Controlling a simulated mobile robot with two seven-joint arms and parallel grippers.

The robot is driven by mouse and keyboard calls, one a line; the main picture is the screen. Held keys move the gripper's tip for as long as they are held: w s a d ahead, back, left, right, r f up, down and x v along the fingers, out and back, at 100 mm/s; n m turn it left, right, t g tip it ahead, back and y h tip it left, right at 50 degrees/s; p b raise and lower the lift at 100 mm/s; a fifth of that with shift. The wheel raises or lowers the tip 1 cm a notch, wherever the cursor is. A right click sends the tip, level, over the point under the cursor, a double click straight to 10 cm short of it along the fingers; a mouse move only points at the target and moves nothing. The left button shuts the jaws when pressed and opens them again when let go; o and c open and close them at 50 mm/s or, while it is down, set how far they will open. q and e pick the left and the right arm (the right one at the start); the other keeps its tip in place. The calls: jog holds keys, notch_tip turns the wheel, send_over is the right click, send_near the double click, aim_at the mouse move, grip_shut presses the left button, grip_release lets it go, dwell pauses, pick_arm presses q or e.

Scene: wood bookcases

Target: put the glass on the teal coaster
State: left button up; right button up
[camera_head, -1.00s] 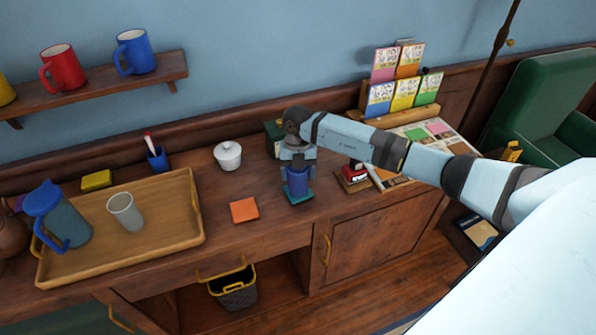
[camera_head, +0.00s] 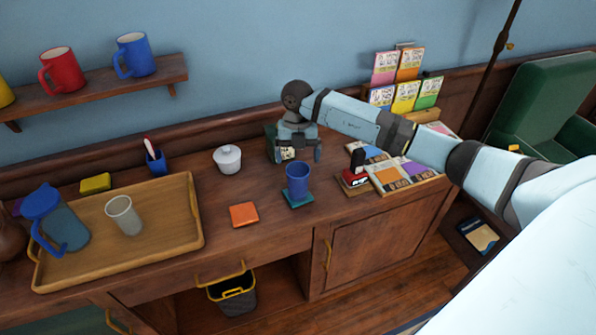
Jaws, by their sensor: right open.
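A blue cup (camera_head: 298,178), like a tumbler without a handle, stands upright on the teal coaster (camera_head: 302,202) on the wooden cabinet top. The coaster's edges show around its base. A clear greyish glass (camera_head: 124,215) stands upright on the wooden tray at the left. My right gripper (camera_head: 299,157) is open and empty, its fingers pointing down, above and behind the blue cup and apart from it. My left gripper is not in view.
An orange coaster (camera_head: 244,214) lies left of the teal one. A white lidded bowl (camera_head: 228,158) stands behind it. The tray (camera_head: 190,243) also holds a blue-lidded pitcher (camera_head: 60,220). A stamp (camera_head: 356,172) and papers (camera_head: 400,176) lie at right.

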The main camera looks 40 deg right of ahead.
notch_tip(320, 180, up, 4)
jog(key=s+a+f+m+t+y, duration=0.25)
jog(key=s+a+y, duration=0.35)
jog(key=a+y, duration=0.5)
jog(key=s+a+f+m+t+y, duration=0.1)
jog(key=s+a+t+y, duration=0.5)
jog(key=a, duration=0.9)
jog(key=s+d+f+m+t+h, duration=0.2)
jog(key=s+d+f+m+h, duration=0.2)
jog(key=s+f+m+h, duration=0.3)
jog(key=s+d+f+m+t+h, duration=0.2)
jog(key=s+d+f+m+h, duration=0.2)
jog(key=s+f+m+h, duration=0.3)
notch_tip(320, 180, down, 5)
jog(key=s+m, duration=0.1)
jog(key=m, duration=0.8)
jog(key=shift+s+d+r+h, duration=0.2)
jog(key=shift+s+h, duration=0.1)
jog(key=shift+h, duration=0.1)
jog(key=shift+r, duration=0.1)
